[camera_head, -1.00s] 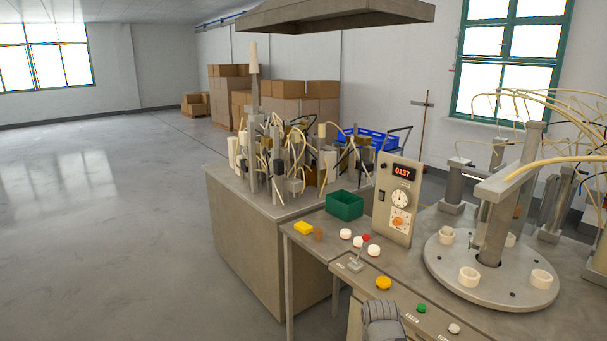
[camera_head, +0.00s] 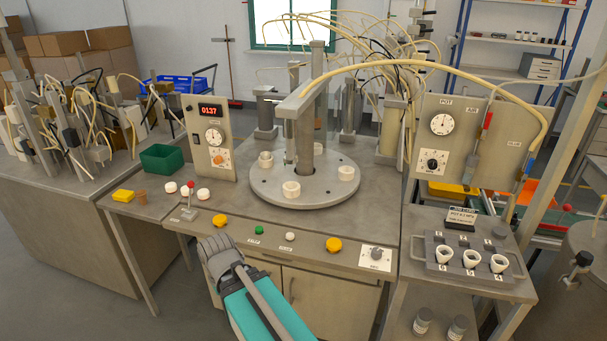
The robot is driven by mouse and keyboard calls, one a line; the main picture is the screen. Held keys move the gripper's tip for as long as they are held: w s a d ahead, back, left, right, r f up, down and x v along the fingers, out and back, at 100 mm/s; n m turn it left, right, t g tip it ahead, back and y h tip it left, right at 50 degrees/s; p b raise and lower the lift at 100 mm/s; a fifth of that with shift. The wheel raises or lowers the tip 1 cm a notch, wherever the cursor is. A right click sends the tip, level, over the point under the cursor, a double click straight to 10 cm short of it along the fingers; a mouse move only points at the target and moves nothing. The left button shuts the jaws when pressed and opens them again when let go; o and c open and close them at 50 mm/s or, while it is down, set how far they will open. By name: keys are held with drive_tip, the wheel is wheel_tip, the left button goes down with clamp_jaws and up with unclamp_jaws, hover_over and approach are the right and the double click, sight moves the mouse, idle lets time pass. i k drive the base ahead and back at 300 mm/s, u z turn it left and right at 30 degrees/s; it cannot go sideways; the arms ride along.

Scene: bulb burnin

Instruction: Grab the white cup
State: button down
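Several white cups are in view. Three white cups (camera_head: 471,259) stand in a row in a dark grey tray (camera_head: 437,238) on the right-hand stand. Other white ring-like cups (camera_head: 291,189) stand around the edge of the round grey turntable (camera_head: 262,185) in the middle. Which one is the task's cup I cannot tell. My gripper (camera_head: 217,251) is in front of the bench at the lower centre, left of the tray and apart from every cup. Its fingers are bunched in a grey shape, so their opening is unclear.
The bench front edge (camera_head: 330,257) carries yellow, green and white buttons and a knob (camera_head: 376,254). A gauge panel (camera_head: 465,135) stands behind the tray. Cables arch over the turntable.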

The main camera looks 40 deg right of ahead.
sight(264, 154)
drive_tip(key=z, duration=0.05)
drive_tip(key=k, duration=1.35)
drive_tip(key=z, duration=0.55)
drive_tip(key=i, duration=2.05)
drive_tip(key=u, duration=0.4)
